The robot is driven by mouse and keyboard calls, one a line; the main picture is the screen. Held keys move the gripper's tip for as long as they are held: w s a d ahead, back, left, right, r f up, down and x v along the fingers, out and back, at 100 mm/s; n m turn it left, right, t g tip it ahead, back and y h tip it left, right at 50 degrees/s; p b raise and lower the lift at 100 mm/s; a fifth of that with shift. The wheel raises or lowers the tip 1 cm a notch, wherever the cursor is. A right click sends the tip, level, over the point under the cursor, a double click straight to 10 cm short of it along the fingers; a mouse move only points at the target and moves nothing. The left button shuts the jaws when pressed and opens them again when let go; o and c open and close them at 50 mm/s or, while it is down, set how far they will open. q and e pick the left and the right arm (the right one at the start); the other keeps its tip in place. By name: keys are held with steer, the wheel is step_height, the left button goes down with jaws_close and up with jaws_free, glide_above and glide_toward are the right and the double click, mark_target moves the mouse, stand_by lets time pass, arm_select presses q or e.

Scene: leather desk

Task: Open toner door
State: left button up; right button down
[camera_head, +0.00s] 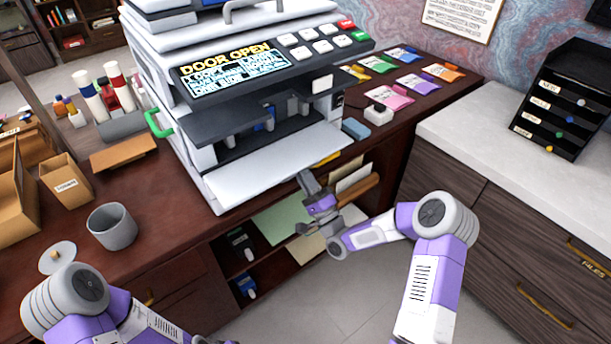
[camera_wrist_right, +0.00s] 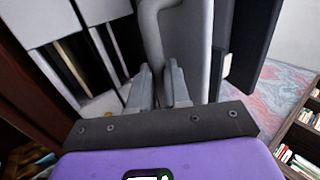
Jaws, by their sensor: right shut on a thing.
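The printer (camera_head: 235,100) stands on the desk, and its display (camera_head: 235,70) reads "DOOR OPEN". Its white front door panel (camera_head: 275,168) is folded down, sticking out toward me with the dark interior (camera_head: 265,135) showing above it. My right gripper (camera_head: 308,185) is at the front edge of this panel. In the right wrist view its fingers (camera_wrist_right: 160,88) are shut around a grey curved handle (camera_wrist_right: 152,30) beside a pale panel (camera_wrist_right: 190,45). The head view hides most of the handle. My left arm enters at the lower left; its gripper is out of the picture.
A grey cup (camera_head: 111,228) and wooden boxes (camera_head: 66,183) stand left of the printer. Coloured packets (camera_head: 390,95) lie to its right. An open shelf (camera_head: 250,260) with papers is below the desk edge. A light counter (camera_head: 530,150) is at the right. Floor is free between.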

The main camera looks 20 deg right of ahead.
steer(key=shift+w+a+f+g, duration=0.15)
steer(key=shift+f+g, duration=0.15)
steer(key=shift+f, duration=0.35)
steer(key=c, duration=1.4)
jaws_free()
steer(key=shift+c, duration=0.2)
steer(key=o, duration=0.3)
steer(key=shift+w+f, duration=0.15)
steer(key=shift+w, duration=0.15)
steer(key=shift+o, duration=0.2)
steer(key=shift+s, duration=0.15)
steer(key=p+v, duration=0.1)
steer(key=v, duration=0.6)
steer(key=shift+s, duration=0.15)
